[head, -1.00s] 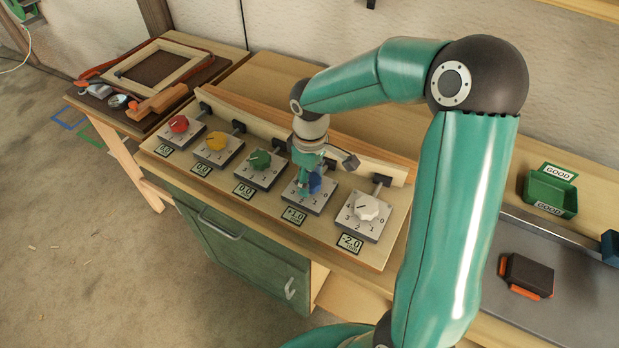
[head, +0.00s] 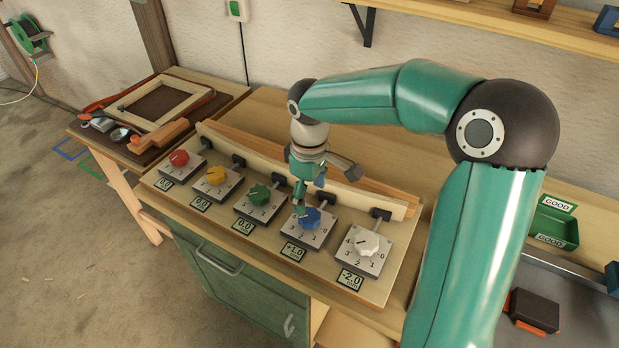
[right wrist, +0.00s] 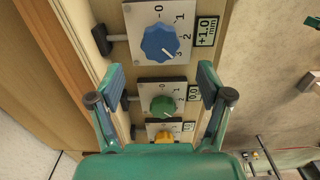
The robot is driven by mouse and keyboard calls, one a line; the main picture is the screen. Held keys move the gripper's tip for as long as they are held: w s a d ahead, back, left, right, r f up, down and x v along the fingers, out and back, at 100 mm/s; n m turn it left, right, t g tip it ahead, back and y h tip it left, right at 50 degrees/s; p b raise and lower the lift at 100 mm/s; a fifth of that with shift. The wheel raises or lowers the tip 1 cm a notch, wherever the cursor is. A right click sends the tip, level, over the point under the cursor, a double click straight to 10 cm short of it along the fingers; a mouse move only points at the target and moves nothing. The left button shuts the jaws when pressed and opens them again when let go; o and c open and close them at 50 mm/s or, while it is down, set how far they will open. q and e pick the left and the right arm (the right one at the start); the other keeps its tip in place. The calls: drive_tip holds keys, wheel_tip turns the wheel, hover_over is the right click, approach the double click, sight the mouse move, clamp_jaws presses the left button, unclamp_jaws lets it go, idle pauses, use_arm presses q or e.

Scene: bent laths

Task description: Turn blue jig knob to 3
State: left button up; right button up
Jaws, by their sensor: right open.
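The blue knob (head: 310,217) sits on a pale square dial plate on the jig board. It also shows in the right wrist view (right wrist: 160,43), where its white mark points toward the 3. The display (head: 293,252) by it reads +1.0. My right gripper (head: 300,196) is open and empty, above and beside the blue knob, toward the green knob. In the right wrist view its spread fingers (right wrist: 161,84) lie below the blue knob in the picture, with nothing between them. My left gripper is not in view.
Red (head: 179,158), yellow (head: 216,175) and green (head: 259,195) knobs stand in a row to the left; a white knob (head: 367,243) is to the right. A bent lath (head: 235,150) runs behind them. A green GOOD bin (head: 553,222) stands at the right.

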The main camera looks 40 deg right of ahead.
sight(309, 215)
wheel_tip(309, 215, up, 5)
drive_tip(key=shift+f, duration=0.1)
idle(0.6)
